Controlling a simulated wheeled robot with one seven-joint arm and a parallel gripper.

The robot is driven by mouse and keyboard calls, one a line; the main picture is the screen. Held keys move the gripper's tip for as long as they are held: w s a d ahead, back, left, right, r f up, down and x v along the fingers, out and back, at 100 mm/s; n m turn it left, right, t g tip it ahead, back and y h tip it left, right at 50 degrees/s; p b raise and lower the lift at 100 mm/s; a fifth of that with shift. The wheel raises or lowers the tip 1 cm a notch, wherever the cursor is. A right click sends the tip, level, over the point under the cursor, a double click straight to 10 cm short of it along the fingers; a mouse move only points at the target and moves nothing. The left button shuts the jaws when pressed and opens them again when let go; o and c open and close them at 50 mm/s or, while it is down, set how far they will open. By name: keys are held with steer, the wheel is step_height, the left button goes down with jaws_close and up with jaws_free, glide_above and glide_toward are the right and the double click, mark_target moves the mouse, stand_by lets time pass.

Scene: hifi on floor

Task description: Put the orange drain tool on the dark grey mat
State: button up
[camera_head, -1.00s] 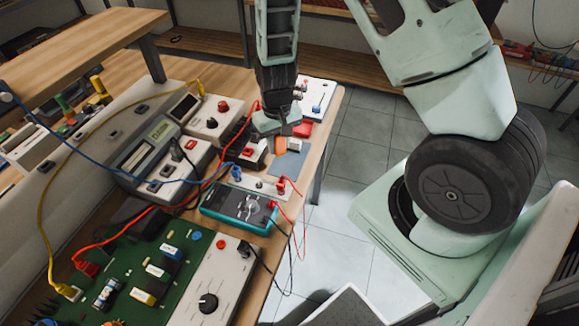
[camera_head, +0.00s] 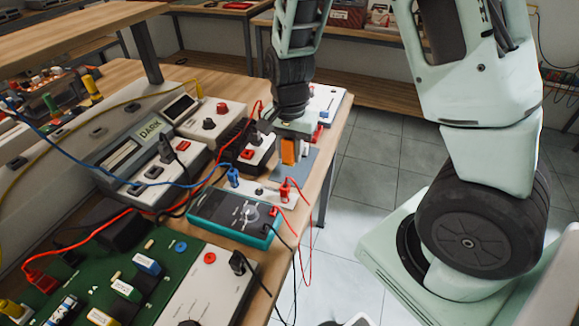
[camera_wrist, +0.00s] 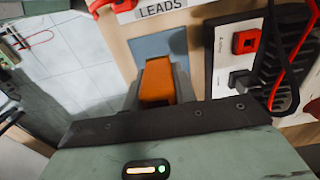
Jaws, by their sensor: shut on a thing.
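The orange drain tool (camera_head: 290,151) is held below my gripper (camera_head: 296,138), which reaches down over the table's right side. In the wrist view the tool (camera_wrist: 157,80) shows as an orange block between the two grey fingers of my gripper (camera_wrist: 158,92), and the fingers are shut on it. The grey mat (camera_head: 305,163), which looks bluish, lies flat under and beside the tool. In the wrist view the mat (camera_wrist: 160,46) shows just beyond the tool and looks bare. I cannot tell whether the tool touches the mat; its lower end is partly hidden.
A black-and-white unit with a red switch (camera_head: 249,152) stands left of the mat. A teal meter (camera_head: 233,216) with red and black leads is in front. A board labelled LEADS (camera_wrist: 160,9) lies beyond the mat. The table's right edge is close, with floor below.

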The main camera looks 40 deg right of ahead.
mark_target(289, 164)
steer(key=shift+f, duration=2.15)
steer(key=shift+f+b, duration=0.15)
steer(key=shift+b, duration=0.15)
steer(key=o, duration=1)
steer(key=shift+c, duration=0.2)
